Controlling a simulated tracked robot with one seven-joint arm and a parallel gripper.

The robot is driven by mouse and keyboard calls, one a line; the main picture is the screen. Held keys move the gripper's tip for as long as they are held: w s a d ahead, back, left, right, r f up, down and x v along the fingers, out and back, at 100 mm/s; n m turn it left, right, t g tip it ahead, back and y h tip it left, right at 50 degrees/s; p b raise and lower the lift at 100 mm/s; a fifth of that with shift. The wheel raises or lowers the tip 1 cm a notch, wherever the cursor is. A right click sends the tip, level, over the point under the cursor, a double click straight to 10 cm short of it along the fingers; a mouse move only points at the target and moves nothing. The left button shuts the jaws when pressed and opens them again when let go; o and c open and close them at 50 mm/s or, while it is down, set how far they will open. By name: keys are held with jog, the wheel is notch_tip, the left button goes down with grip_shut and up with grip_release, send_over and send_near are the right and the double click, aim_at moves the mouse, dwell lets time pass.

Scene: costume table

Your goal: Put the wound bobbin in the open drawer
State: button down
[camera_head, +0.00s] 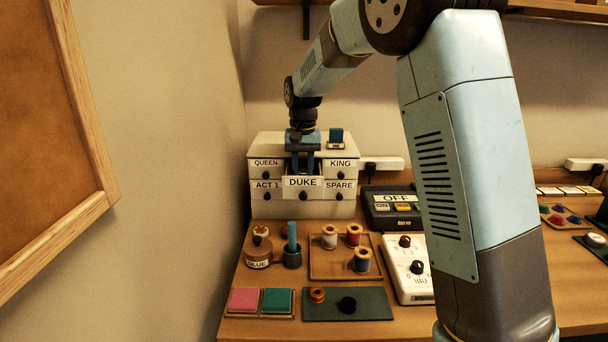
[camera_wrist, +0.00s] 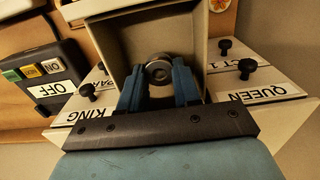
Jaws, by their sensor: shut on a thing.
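The open drawer, labelled DUKE (camera_head: 303,182), is pulled out of the middle of the small cream cabinet (camera_head: 262,207). My gripper (camera_head: 303,163) points down at this drawer. In the wrist view, my gripper's blue fingers (camera_wrist: 159,88) are shut on a round grey bobbin (camera_wrist: 158,68) with a dark centre. The bobbin is within the outline of the drawer's walls (camera_wrist: 195,42). I cannot tell whether it touches the drawer floor. In the head view the bobbin is hidden by the gripper and the drawer front.
Drawers labelled QUEEN (camera_head: 266,163), KING, ACT 1 and SPARE flank the open one and look shut.

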jog(key=shift+f, duration=0.95)
jog(key=shift+d+f, duration=0.1)
jog(key=c, duration=0.8)
grip_release()
